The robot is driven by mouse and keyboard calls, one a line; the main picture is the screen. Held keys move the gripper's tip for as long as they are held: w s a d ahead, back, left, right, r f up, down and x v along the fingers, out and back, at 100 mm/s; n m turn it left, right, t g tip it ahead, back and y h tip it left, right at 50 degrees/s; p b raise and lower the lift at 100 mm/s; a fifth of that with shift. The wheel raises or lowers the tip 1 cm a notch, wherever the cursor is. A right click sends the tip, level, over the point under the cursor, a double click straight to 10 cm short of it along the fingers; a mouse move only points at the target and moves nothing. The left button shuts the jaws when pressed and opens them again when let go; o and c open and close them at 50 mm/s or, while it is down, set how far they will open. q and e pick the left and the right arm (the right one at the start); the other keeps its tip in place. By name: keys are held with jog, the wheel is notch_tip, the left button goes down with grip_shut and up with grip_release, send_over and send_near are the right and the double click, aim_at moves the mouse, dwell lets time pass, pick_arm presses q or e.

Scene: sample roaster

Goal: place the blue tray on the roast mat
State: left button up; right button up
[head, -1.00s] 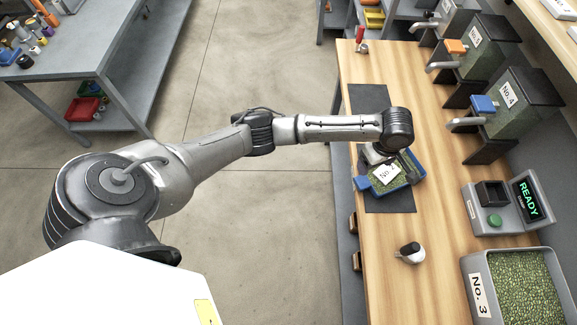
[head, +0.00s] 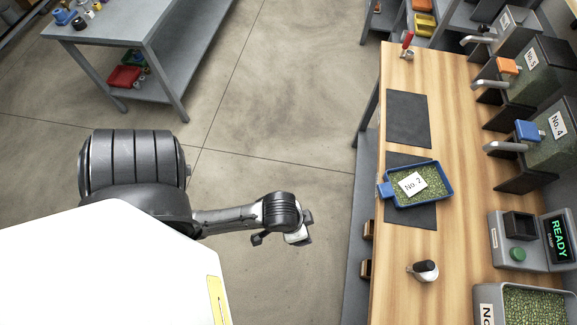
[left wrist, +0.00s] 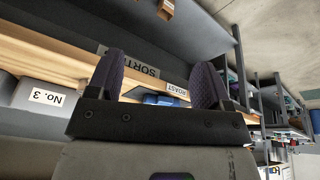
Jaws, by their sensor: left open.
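The blue tray (head: 449,198) holds green beans and a white card that seems to read "No. 2". It lies askew on the nearer dark mat (head: 424,219), its right side past the mat's edge and its handle (head: 385,190) pointing left. A second dark mat (head: 408,119) farther back is bare. My left gripper (head: 298,236) is off the bench, left of it over the floor, apart from the tray. The left wrist view shows its fingers (left wrist: 155,85) open and empty. "SORT" and "ROAST" labels show there on the bench edge; which mat each marks is unclear. My right gripper is out of view.
Open floor (head: 290,110) lies left of the bench.

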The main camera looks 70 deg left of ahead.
pick_arm(q)
jog(key=s+a, duration=0.1)
jog(key=s+a+r+m, duration=0.1)
jog(key=s, duration=0.1)
jog(key=shift+y, duration=0.4)
jog(key=shift+r, duration=0.1)
notch_tip(320, 180, up, 23)
jog(key=p, duration=2.2)
jog(key=shift+p, duration=0.4)
